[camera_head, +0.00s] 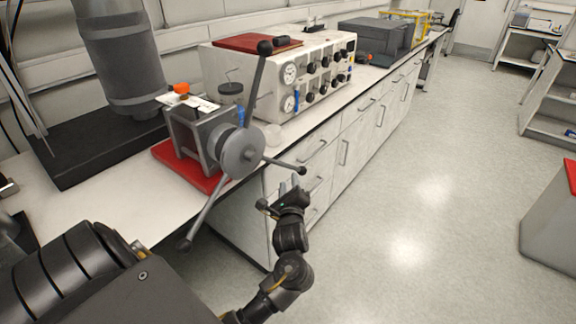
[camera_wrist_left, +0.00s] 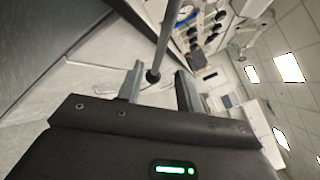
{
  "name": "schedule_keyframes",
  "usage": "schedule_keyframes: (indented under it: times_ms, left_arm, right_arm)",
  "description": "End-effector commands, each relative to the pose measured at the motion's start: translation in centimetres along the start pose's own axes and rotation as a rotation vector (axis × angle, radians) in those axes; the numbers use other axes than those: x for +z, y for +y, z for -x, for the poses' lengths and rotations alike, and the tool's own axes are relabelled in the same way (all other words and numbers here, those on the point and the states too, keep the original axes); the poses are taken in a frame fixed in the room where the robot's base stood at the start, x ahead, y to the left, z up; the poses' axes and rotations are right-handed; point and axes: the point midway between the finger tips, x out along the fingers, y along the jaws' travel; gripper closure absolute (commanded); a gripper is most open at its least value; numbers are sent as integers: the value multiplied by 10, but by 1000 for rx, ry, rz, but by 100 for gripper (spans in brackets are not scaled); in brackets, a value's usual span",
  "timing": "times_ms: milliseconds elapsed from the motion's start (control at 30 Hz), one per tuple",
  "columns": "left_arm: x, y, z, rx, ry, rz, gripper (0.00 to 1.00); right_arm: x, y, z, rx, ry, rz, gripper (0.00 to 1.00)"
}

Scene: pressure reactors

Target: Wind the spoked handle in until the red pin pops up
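The spoked handle (camera_head: 240,153) is a grey hub with three dark, knob-ended spokes on the front of a small grey device (camera_head: 190,135) on a red base. One spoke points up, one lower right and one lower left. An orange-red cap (camera_head: 181,88) shows on top; I cannot tell whether it is the red pin. My left gripper (camera_head: 284,188) is just below the lower-right spoke's end. In the left wrist view its fingers (camera_wrist_left: 159,84) are apart, with a spoke's round knob (camera_wrist_left: 153,76) between them, not visibly clamped. My right gripper is out of view.
A white gauge-and-knob unit (camera_head: 310,80) stands behind the device on the white bench (camera_head: 60,205). A grey cylinder (camera_head: 120,60) on a black base stands to the left. Drawers (camera_head: 315,160) line the bench front.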

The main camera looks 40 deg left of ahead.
Motion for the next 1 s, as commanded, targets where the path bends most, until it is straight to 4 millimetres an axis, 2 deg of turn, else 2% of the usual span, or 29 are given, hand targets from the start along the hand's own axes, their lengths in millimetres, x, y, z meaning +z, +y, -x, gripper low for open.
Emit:
schedule_keyframes:
  times_ms: [167, 400, 600, 800, 1000]
  left_arm:
    - [0, 0, -19, -1, -2, -1, 64]
    - [0, 0, -65, -1, -2, -1, 64]
    - [0, 0, -94, -1, 0, 0, 64]
    - [0, 0, -106, -1, 1, 1, 64]
    - [0, 0, -107, -1, 2, 1, 64]
  right_arm:
    - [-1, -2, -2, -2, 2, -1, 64]
    - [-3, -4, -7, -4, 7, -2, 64]
    - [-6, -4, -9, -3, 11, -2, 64]
    - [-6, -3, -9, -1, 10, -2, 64]
    - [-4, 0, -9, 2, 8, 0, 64]
